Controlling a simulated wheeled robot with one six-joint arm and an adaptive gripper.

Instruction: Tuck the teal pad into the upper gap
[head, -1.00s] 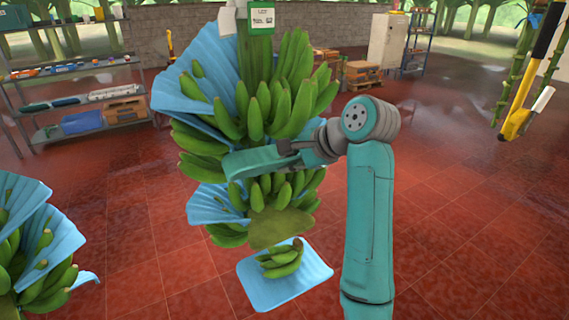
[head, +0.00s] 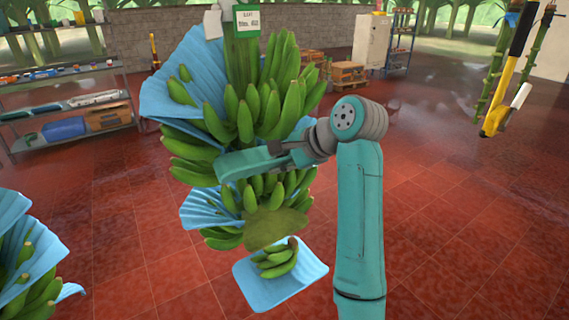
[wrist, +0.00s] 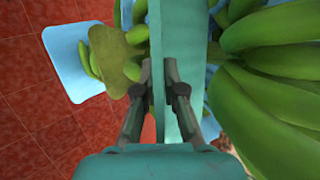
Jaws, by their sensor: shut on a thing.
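A large green banana bunch (head: 262,112) hangs from a stem, with blue sheets (head: 172,78) between its hands. The teal pad (head: 242,163) is long and flat and lies across the front of the bunch, between the big upper hand and the lower fruit (head: 262,188). My gripper (head: 284,149) is shut on the pad's right end. In the wrist view the gripper (wrist: 163,80) grips the pad (wrist: 183,55) edge-on, with bananas (wrist: 270,80) close on the right. The pad hides the upper gap's front, and I cannot tell how deep the pad sits.
Another bunch (head: 25,265) stands at lower left. A shelf (head: 65,100) is at left. A yellow-handled tool (head: 495,118) hangs at right. Open tiled floor (head: 450,230) lies to the right.

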